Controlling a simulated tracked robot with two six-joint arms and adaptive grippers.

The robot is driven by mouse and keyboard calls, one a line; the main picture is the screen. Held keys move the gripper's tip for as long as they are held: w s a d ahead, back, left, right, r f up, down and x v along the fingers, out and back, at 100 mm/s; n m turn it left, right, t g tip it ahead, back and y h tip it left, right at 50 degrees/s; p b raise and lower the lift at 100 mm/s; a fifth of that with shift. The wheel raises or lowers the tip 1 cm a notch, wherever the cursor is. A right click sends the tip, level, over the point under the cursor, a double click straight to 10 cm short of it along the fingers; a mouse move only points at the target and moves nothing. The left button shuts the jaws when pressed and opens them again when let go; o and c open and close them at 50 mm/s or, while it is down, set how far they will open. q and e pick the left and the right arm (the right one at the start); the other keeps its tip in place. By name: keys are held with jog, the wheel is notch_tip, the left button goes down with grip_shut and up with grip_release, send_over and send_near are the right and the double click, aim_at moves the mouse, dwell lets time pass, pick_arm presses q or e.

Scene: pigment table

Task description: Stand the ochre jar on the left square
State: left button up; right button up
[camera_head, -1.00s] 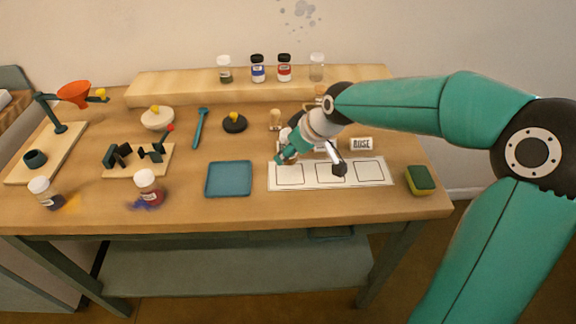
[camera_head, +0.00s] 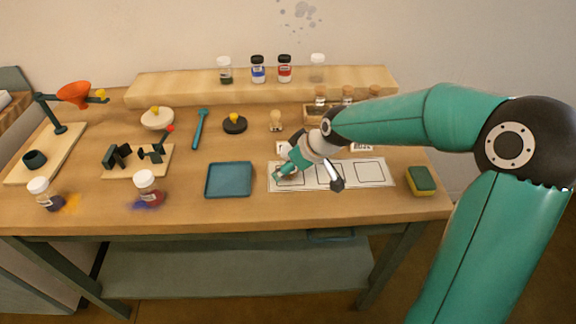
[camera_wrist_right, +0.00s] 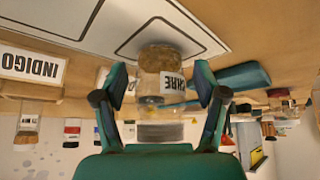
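The ochre jar (camera_wrist_right: 160,68), glass with an ochre filling and a label ending in "HRE", shows in the right wrist view, which is upside down. It stands upright on the white mat (camera_wrist_right: 85,15), apparently within the outlined left square. In the head view this gripper (camera_head: 281,172) is low over the left square (camera_head: 291,182). My left gripper is not in view.
A blue tray (camera_head: 228,180) lies left of the mat, and a green-yellow sponge (camera_head: 421,181) lies to the right. Two white-lidded jars, one at far left (camera_head: 44,194) and one nearer (camera_head: 148,188), stand by spilled pigment. Several jars stand on the back shelf (camera_head: 180,88).

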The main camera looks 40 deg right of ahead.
jog(key=shift+r, duration=0.1)
jog(key=shift+r, duration=0.15)
jog(key=v, duration=1.1)
jog(key=shift+s+r, duration=0.25)
jog(key=shift+s, duration=0.05)
